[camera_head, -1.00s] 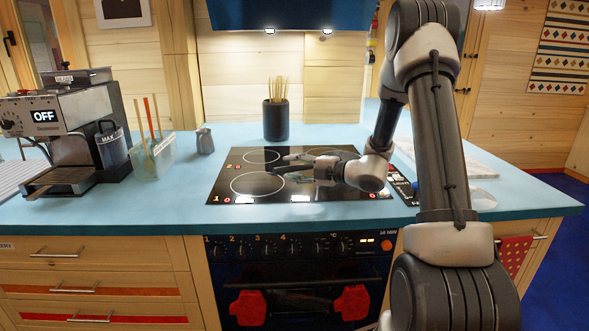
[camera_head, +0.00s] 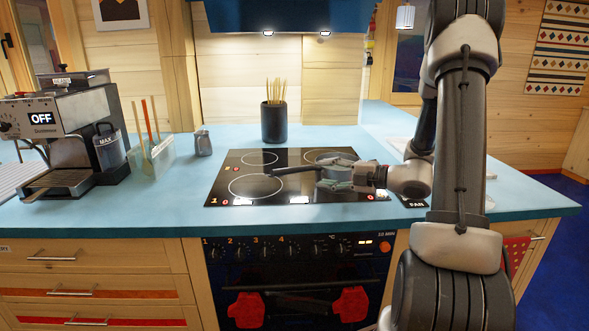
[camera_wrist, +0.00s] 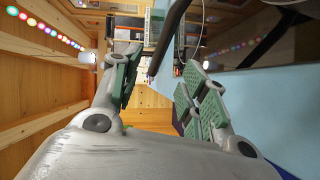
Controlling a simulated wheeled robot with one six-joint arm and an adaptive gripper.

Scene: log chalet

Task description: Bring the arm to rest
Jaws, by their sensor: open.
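My gripper (camera_head: 352,173) is over the right part of the black cooktop (camera_head: 231,190), pointing left. In the wrist view my gripper (camera_wrist: 158,75) has its two green-padded fingers spread apart, with nothing held between them. In the wrist view a dark bar, apparently this handle (camera_wrist: 167,42), shows near the fingertips. I cannot tell whether it touches them. My arm reaches forward along the right side.
A blue counter (camera_head: 320,216) surrounds the cooktop. A dark utensil pot (camera_head: 274,122) stands behind it. A coffee machine (camera_head: 70,135), a clear holder (camera_head: 152,160) and a small metal jug (camera_head: 203,143) stand at left. Red cloths hang on the oven front below.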

